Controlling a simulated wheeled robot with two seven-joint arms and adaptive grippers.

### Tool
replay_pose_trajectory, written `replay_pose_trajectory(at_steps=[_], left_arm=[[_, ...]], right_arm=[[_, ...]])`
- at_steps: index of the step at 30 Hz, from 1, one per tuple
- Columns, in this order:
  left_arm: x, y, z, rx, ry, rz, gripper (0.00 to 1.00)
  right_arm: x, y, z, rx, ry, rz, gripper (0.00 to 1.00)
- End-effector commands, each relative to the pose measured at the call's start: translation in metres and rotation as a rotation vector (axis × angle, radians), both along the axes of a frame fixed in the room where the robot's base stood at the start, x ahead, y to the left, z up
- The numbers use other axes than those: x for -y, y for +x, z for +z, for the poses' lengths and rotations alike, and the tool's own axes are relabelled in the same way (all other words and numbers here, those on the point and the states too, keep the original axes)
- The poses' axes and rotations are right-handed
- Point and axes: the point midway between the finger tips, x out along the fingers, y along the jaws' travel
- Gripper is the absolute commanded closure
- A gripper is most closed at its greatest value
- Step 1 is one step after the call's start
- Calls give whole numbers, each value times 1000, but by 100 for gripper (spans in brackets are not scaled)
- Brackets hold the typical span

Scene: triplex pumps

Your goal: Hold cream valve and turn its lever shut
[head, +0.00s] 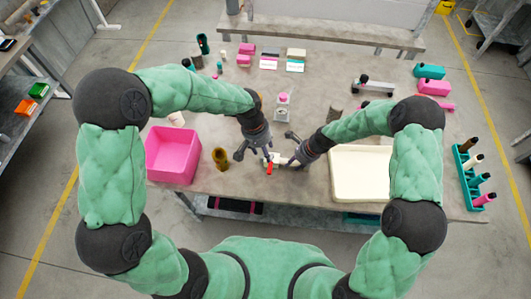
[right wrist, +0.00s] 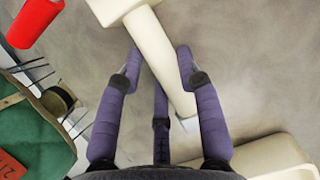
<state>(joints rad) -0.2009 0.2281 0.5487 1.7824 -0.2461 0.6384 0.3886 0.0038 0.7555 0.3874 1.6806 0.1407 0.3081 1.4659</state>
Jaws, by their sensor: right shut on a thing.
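The cream valve (head: 276,159) is small and sits between my two grippers near the front middle of the table in the head view. Its red lever (head: 269,169) points toward the table's front edge. My right gripper (head: 291,161) is shut on the valve from the right. In the right wrist view the valve's cream bar (right wrist: 160,55) lies between the purple fingers, and a red piece (right wrist: 28,22) shows at top left. My left gripper (head: 262,153) is at the valve's left side, close above the lever; its fingers are too small to read.
A pink bin (head: 172,157) stands left and a cream tray (head: 345,190) right. A brass-coloured part (head: 220,158) stands between bin and left gripper. A white-and-pink pump (head: 283,105) stands behind. A green rack (head: 470,175) is at the right edge.

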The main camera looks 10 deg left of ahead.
Motion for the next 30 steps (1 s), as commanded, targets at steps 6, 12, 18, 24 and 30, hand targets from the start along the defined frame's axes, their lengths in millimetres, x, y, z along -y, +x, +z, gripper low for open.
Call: replay_pose_trajectory(at_steps=[6,12,18,24,30], left_arm=[[0,0,1,-1,0,0,49],[0,0,1,0,0,0,49],[0,0,1,0,0,0,49],[0,0,1,0,0,0,49],[0,0,1,0,0,0,49]], right_arm=[[0,1,0,2,0,-1,100],[0,1,1,2,0,-1,56],[0,1,0,2,0,-1,36],[0,0,1,1,0,0,36],[6,1,15,3,0,-1,36]])
